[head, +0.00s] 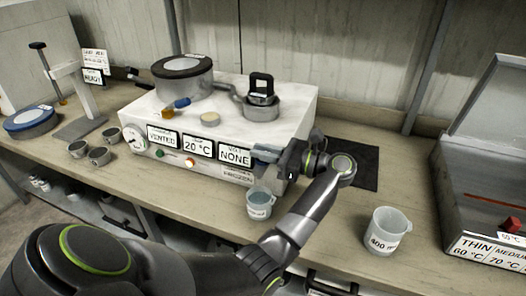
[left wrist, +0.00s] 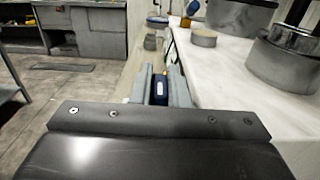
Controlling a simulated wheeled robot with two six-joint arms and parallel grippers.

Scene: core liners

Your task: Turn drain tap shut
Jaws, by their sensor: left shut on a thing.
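My left gripper (head: 264,155) is at the lower right of the front of the white machine (head: 300,112). In the left wrist view the two fingers of the left gripper (left wrist: 159,84) are closed on a dark blue handle (left wrist: 160,94), which I take for the drain tap's. The rest of the tap is hidden by the gripper in the head view. A clear cup (head: 260,207) stands on the bench below the gripper. My right gripper is not in view.
A blue and yellow lever (head: 180,104), a lidded pot (head: 183,85) and a grey clamped fitting (head: 261,103) are on the machine. Signs read VENTED, 20 °C and NONE. A 400-marked beaker (head: 386,232) stands right, before a grey case (head: 490,170).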

